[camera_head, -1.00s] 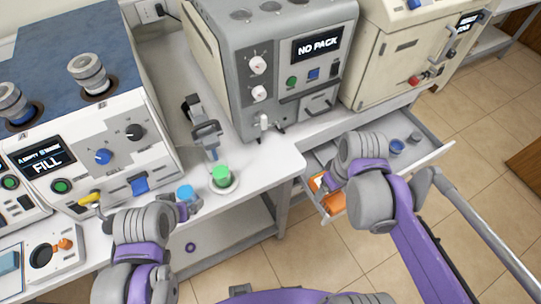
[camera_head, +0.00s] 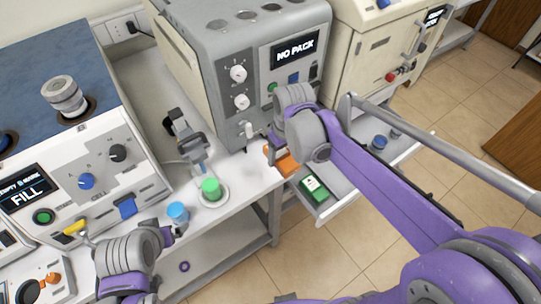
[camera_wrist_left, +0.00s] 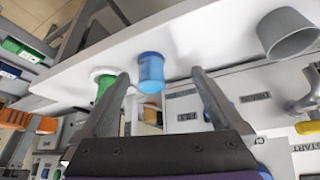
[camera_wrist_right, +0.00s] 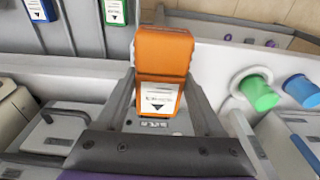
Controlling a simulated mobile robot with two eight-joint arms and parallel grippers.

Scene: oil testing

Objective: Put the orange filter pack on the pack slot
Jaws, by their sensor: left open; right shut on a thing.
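The orange filter pack (camera_head: 285,161) is in my right gripper (camera_head: 272,145), above the bench edge in front of the grey machine (camera_head: 222,75), whose screen reads "NO PACK". In the right wrist view the orange pack (camera_wrist_right: 164,60) stands between the fingers of my right gripper (camera_wrist_right: 163,88), its white label facing the camera. The pack slot cannot be clearly made out; my right wrist covers part of the machine's lower front.
A clamp-like device (camera_head: 190,140) stands left of the grey machine.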

